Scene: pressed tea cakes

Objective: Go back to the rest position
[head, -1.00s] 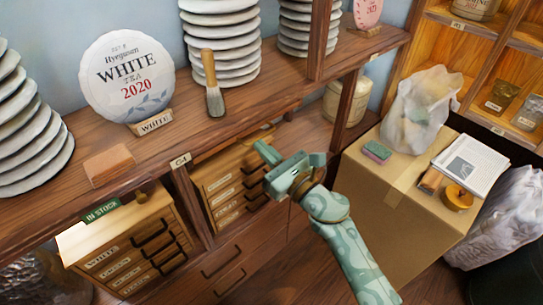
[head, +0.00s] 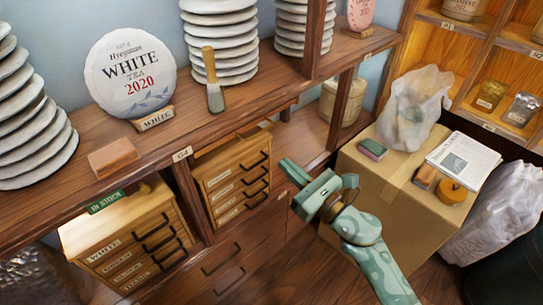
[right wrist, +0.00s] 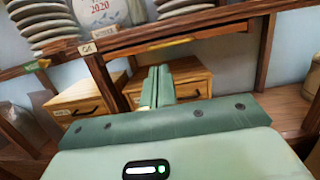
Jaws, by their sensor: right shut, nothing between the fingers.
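My right gripper (head: 288,168) is shut and empty in the head view, held in the air in front of the shelf. It is to the right of the small wooden drawer cabinet (head: 232,172) and left of the cardboard box. In the right wrist view my right gripper's fingers (right wrist: 157,86) lie together, with the drawer cabinet (right wrist: 192,82) behind them. My left gripper is in neither view.
A cardboard box (head: 355,185) stands at the right, bearing a plastic bag (head: 412,105), a sponge (head: 372,149) and a newspaper (head: 462,160). The shelf (head: 160,165) holds stacked pressed cakes (head: 222,45), a white tea cake (head: 130,75) and a brush (head: 213,85).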

